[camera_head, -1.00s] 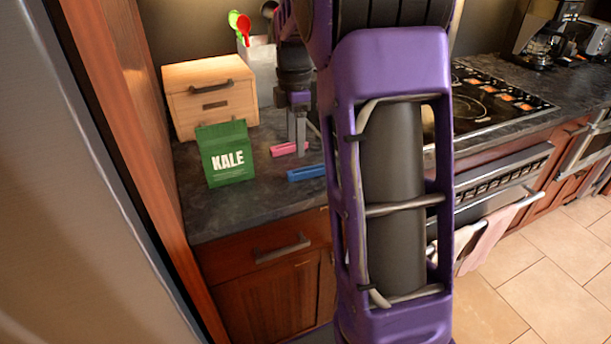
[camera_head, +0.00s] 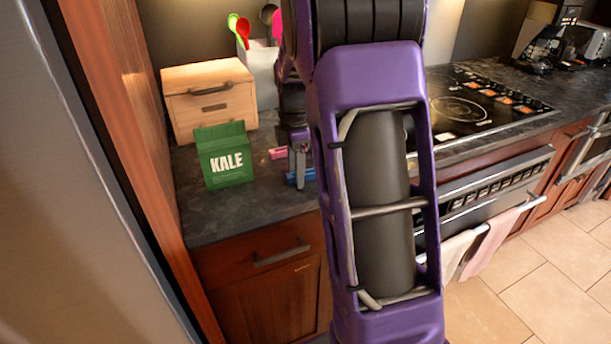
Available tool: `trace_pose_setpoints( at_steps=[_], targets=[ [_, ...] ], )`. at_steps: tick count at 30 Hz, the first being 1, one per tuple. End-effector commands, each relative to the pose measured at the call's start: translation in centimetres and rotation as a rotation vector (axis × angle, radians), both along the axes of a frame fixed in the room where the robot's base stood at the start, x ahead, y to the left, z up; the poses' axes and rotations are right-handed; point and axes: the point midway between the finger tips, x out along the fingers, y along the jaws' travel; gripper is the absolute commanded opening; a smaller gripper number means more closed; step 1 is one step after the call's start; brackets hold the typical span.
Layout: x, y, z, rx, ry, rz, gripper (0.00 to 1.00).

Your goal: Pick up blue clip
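The blue clip (camera_head: 308,175) lies on the dark counter near its front edge, right of the green kale bag. My gripper (camera_head: 297,178) points down at the clip, with its grey fingers in front of or around its left part. My arm hides the clip's right end. I cannot tell whether the fingers touch the clip or how far apart they are. A pink clip (camera_head: 277,153) lies just behind, partly hidden by my gripper.
The green kale bag (camera_head: 224,172) stands upright on the counter to the left. A wooden box (camera_head: 210,105) and a utensil holder (camera_head: 262,75) stand behind. The stove (camera_head: 470,100) is at the right. The counter (camera_head: 230,215) in front of the bag is clear.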

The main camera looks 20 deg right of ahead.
Motion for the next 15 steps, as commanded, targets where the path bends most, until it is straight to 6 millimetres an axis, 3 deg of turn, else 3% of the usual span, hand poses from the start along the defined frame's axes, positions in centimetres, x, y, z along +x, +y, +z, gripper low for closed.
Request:
trace_pose_setpoints(
  at_steps=[1,9,15],
  targets=[
    [0.01,0.0,0.02,0.0,0.0,0.0,0.46],
    [0.01,-0.01,0.04,0.0,-0.001,0.0,0.0],
    [0.01,-0.01,0.05,0.0,-0.001,0.0,0.0]
  ],
)
